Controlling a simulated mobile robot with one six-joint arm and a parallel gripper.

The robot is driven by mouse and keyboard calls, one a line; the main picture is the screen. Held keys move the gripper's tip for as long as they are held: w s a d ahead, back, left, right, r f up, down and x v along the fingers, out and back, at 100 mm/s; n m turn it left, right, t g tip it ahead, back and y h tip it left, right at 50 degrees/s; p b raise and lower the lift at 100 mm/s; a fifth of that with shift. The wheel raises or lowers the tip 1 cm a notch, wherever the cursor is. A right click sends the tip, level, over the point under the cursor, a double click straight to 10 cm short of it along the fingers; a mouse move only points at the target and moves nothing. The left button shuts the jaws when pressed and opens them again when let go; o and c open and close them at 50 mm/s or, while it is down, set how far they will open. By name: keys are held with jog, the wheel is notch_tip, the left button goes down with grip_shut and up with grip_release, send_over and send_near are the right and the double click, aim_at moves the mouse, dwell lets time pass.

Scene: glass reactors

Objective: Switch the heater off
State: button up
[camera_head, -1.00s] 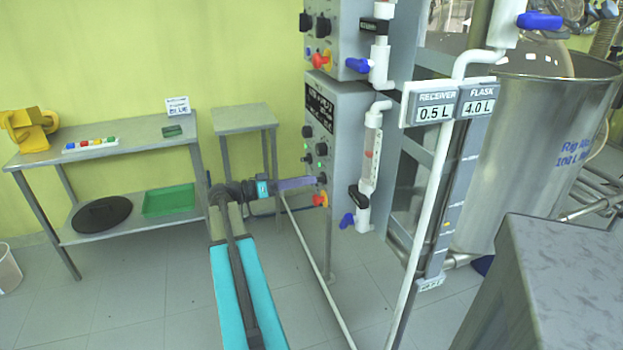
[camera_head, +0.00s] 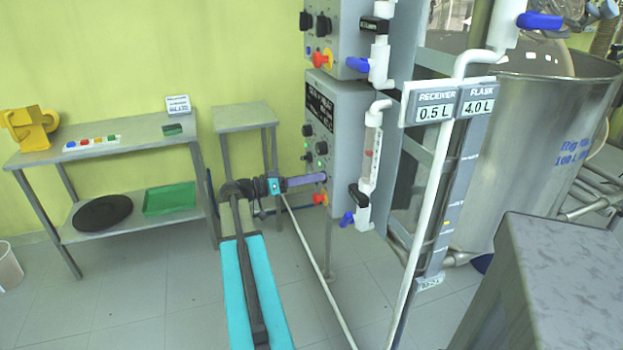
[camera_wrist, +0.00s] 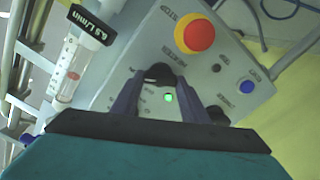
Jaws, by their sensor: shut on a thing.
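The lower grey control box (camera_head: 345,130) stands on a frame right of my arm. Its front panel faces left in the head view and carries black knobs, green lamps and a red stop button (camera_head: 319,198). My gripper (camera_head: 322,178) reaches the lower part of this panel. In the wrist view, my gripper (camera_wrist: 160,80) has its two purple fingers closed on either side of a black knob (camera_wrist: 159,71). A green lamp (camera_wrist: 168,97) glows between the fingers. I cannot read the knob's label or tell its pointer direction.
In the wrist view, a red stop button on a yellow base (camera_wrist: 197,35), a blue button (camera_wrist: 249,87) and another black knob (camera_wrist: 217,115) are close by. A glass tube with a blue valve (camera_head: 362,200) is right of the box. A side table (camera_head: 240,117) stands left.

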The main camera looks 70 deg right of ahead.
jog(key=shift+n, duration=0.5)
jog(key=n+p, duration=0.3)
jog(key=n, duration=0.8)
jog(key=shift+w+d+f+p, duration=0.1)
jog(key=shift+p, duration=0.25)
jog(key=o, duration=1.1)
jog(key=shift+c, duration=0.2)
jog(key=b+v, duration=0.1)
jog(key=v, duration=1.3)
jog(key=shift+b, duration=0.4)
